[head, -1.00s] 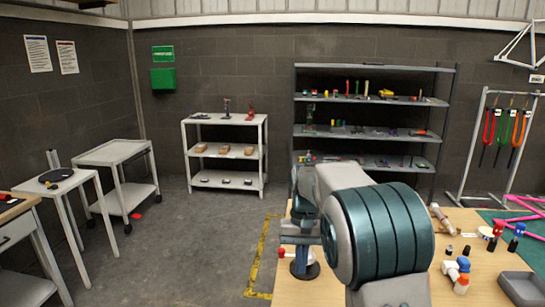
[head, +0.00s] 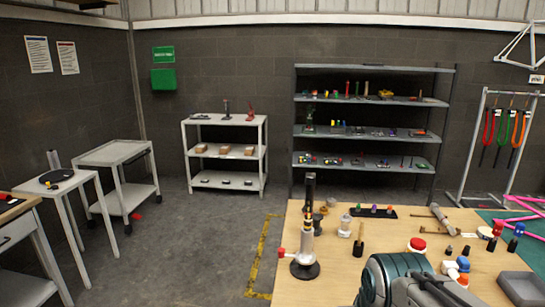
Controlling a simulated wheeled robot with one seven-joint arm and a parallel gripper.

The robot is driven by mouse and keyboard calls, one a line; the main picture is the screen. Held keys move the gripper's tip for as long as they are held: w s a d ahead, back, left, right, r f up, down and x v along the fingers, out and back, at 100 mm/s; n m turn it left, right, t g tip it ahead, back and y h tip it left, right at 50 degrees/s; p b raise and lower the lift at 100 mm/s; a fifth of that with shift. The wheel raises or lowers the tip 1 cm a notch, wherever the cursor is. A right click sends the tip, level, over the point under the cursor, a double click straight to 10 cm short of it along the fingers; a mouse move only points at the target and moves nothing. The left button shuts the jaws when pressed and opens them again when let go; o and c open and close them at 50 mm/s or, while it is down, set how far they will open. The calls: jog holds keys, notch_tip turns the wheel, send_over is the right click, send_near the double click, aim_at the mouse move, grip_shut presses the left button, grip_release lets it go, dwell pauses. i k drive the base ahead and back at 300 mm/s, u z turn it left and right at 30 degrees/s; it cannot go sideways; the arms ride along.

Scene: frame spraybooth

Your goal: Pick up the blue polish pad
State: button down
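A small blue-topped piece (head: 463,264) sits in a cluster of white pieces on the wooden table, at the lower right of the head view. It may be the blue polish pad, but it is too small to be sure. A white disc with a red top (head: 417,244) lies a little behind it and to the left. Part of my arm, teal and grey, shows at the bottom edge, in front of and left of the cluster. My gripper's fingers do not show.
The wooden table (head: 330,270) also holds an upright tool on a dark round base (head: 305,269), a black strip with small coloured pieces (head: 394,214) and a dark grey tray (head: 522,288). Shelving (head: 370,135) stands behind. Open floor (head: 190,245) lies at left.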

aim_at(464, 264)
jog(key=z, duration=1.25)
